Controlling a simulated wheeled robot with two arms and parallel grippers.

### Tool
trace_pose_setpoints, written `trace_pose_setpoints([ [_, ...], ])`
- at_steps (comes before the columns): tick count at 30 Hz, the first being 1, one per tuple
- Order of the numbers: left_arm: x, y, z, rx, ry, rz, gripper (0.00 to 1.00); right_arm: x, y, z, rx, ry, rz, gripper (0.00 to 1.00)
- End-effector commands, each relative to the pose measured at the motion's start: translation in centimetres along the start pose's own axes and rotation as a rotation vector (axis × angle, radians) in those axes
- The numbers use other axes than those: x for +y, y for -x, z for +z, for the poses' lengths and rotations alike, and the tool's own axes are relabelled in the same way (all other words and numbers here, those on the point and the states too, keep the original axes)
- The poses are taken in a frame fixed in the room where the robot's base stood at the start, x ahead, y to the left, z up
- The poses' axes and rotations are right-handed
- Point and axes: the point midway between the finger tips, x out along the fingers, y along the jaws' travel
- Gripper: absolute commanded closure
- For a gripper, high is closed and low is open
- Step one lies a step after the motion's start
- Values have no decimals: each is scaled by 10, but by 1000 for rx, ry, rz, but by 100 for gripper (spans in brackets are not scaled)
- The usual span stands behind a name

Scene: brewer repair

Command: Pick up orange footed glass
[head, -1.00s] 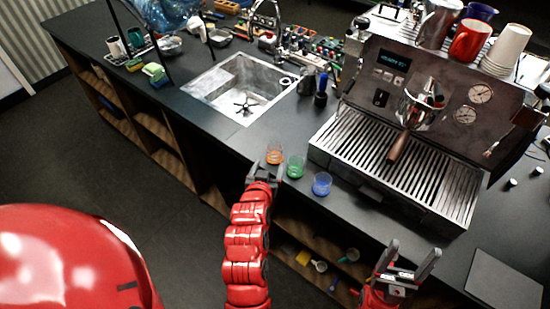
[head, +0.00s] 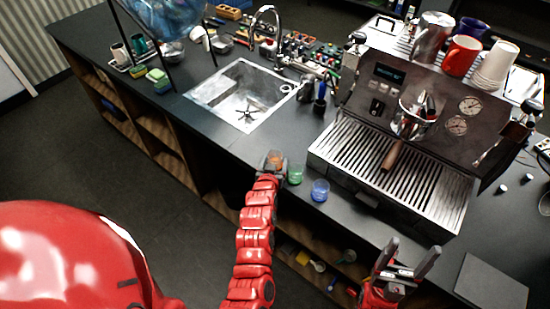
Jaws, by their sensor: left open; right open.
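The orange footed glass (head: 274,157) stands at the front edge of the dark counter, left of a green glass (head: 295,173) and a blue glass (head: 320,190). My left gripper (head: 273,162) is open at the orange glass, with its fingers on either side of it. The gripper partly hides the glass, so I cannot tell if the fingers touch it. My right gripper (head: 408,258) is open and empty, in front of the counter below the espresso machine.
The espresso machine (head: 392,160) with its drip grate stands right of the glasses. A metal sink (head: 243,96) lies behind them. The green glass is close beside my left gripper. Open shelves (head: 300,245) with small items are under the counter. A grey flat panel (head: 490,281) lies at right.

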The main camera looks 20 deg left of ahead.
Motion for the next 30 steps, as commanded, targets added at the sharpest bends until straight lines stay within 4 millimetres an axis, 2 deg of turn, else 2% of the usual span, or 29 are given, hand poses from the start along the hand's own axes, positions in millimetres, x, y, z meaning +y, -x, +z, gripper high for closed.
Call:
trace_pose_setpoints([
  [5,-1,-8,0,-1,1,0,25,0,-4,-1,0,0,0,27],
  [12,0,-8,1,-1,0,0,25,0,-4,-1,0,0,0,27],
  [24,0,-8,0,0,0,0,97,0,-4,-1,0,0,0,27],
  [30,0,-8,0,0,0,0,98,0,-4,-1,0,0,0,27],
])
